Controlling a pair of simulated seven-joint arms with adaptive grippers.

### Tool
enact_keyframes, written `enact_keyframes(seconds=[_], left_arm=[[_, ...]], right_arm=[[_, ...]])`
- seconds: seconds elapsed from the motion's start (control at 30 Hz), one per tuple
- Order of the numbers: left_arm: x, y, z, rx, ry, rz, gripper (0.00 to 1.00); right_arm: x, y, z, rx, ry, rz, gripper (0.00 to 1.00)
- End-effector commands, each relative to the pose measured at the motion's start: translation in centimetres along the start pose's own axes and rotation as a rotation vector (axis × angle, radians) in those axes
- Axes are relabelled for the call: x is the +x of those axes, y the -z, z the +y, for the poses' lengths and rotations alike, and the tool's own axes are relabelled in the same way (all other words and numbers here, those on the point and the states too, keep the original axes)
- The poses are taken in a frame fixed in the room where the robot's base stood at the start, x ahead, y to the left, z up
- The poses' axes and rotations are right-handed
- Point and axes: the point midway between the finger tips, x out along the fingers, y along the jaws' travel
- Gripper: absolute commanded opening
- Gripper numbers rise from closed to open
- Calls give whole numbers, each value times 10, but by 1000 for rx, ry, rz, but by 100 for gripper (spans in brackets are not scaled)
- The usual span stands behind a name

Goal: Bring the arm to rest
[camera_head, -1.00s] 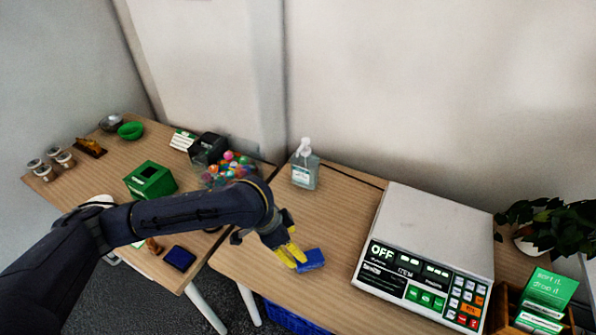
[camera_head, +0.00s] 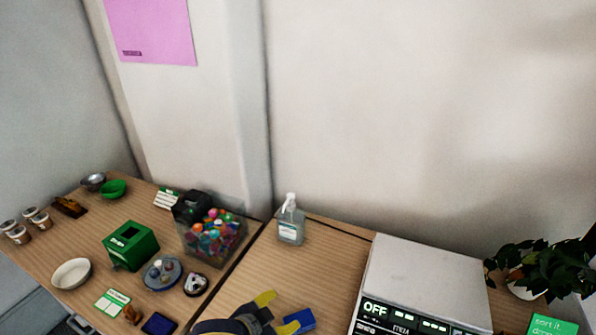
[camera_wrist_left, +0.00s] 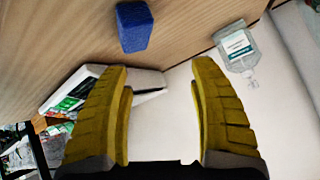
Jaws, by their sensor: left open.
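My left gripper (camera_head: 268,312) is at the bottom of the head view, with yellow fingers apart and nothing between them. Its fingers (camera_wrist_left: 160,110) also show wide apart in the left wrist view. A blue block (camera_head: 299,321) lies on the table (camera_head: 328,262) just right of the gripper in the head view. The block (camera_wrist_left: 134,26) lies on the wood beyond the fingers in the wrist view, apart from them. Most of my left arm is below the head view's edge. My right gripper is not in view.
A sanitizer bottle (camera_head: 291,222) stands behind the gripper. A large scale reading OFF (camera_head: 425,280) is to the right, beside a plant (camera_head: 540,268). The left table holds a clear bin of colored balls (camera_head: 215,235), a green box (camera_head: 130,246) and a white bowl (camera_head: 72,274).

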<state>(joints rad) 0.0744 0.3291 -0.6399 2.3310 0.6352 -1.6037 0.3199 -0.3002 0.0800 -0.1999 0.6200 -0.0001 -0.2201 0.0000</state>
Motion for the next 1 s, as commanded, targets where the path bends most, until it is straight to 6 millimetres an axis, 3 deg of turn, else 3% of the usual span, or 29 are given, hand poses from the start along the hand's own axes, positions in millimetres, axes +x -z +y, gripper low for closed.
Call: enact_keyframes(seconds=[0.27, 0.5, 0.97, 1.0], left_arm=[[-37, -94, -24, -73, 226, -162, 62], [-86, -180, -36, -82, 378, -362, 62], [-166, -273, -33, -51, 506, -639, 62], [-156, -276, -32, -52, 496, -636, 62]], right_arm=[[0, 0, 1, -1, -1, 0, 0], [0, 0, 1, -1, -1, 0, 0], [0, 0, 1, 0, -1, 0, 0], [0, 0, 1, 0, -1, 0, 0]])
